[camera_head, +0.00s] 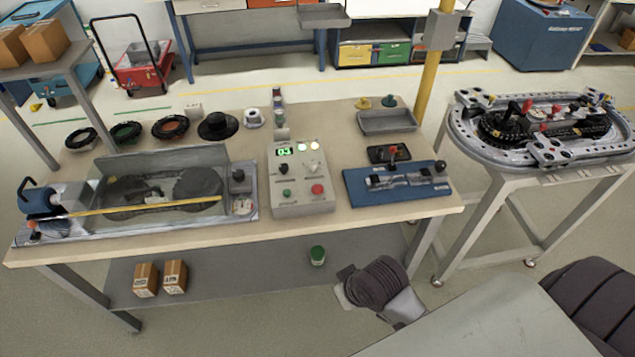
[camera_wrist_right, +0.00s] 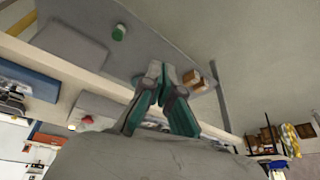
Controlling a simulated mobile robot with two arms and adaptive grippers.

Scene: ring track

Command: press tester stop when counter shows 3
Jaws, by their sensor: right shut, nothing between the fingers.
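The grey tester control box (camera_head: 300,182) stands on the workbench. Its green counter display (camera_head: 284,151) appears to read 03, but the digits are small. A red button (camera_head: 317,188) sits at its lower right and a green button (camera_head: 286,193) at its lower left. In the right wrist view, a red button (camera_wrist_right: 87,119) shows on the box beyond the bench edge. My right gripper (camera_wrist_right: 162,76) is shut and empty, apart from the box. Its fingertips are not clear in the head view. My left gripper is not in view.
A clear-covered belt rig (camera_head: 165,195) lies left of the box, and a blue fixture (camera_head: 398,186) right of it. The bench front edge (camera_head: 365,219) lies before the box. A ring track (camera_head: 545,130) stands right.

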